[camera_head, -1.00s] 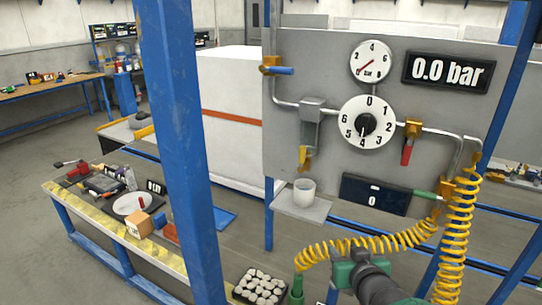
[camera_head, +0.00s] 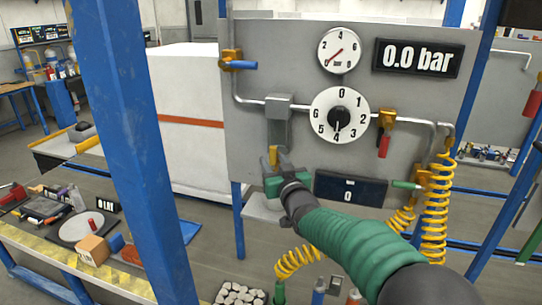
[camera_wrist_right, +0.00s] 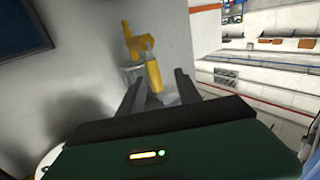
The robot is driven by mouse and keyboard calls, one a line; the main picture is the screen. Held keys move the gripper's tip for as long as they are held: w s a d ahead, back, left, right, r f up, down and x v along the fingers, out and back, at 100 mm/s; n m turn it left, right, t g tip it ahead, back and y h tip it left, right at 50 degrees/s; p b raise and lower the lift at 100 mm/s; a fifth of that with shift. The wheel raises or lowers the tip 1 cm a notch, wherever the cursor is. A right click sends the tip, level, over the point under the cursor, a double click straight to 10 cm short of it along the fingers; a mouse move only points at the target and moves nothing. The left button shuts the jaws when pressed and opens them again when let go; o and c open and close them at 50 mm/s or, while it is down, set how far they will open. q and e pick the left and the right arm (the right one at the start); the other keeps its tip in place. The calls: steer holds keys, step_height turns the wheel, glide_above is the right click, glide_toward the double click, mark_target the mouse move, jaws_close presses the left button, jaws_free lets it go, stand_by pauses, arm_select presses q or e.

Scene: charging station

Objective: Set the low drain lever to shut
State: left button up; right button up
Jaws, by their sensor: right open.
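The low drain lever (camera_head: 273,155) is yellow and hangs down below the grey filter block (camera_head: 278,108) on the panel. My right gripper (camera_head: 279,162) is just at it, reaching up from below right. In the right wrist view the yellow lever's handle (camera_wrist_right: 153,76) shows between the two dark fingertips (camera_wrist_right: 158,84), which are apart. I see no clear contact; the gripper is open. Its yellow valve body (camera_wrist_right: 137,42) shows above the handle. My left gripper is not in view.
The grey panel (camera_head: 250,150) also carries a blue lever (camera_head: 243,65), a red lever (camera_head: 384,146), a green lever (camera_head: 406,185) and a dial (camera_head: 340,115). Yellow coiled hoses (camera_head: 434,215) hang at right. A small shelf (camera_head: 258,208) is under the lever. A blue post (camera_head: 125,130) stands left.

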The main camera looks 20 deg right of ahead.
mark_target(273, 155)
steer(key=shift+w+d+r, duration=0.15)
steer(key=shift+w, duration=0.9)
steer(key=shift+w+d+f, duration=0.2)
steer(key=shift+w+d, duration=0.2)
steer(key=shift+d, duration=0.25)
steer(key=shift+s+a+r, duration=0.1)
steer(key=shift+a, duration=0.25)
steer(key=c, duration=0.5)
steer(key=shift+a, duration=0.1)
jaws_close()
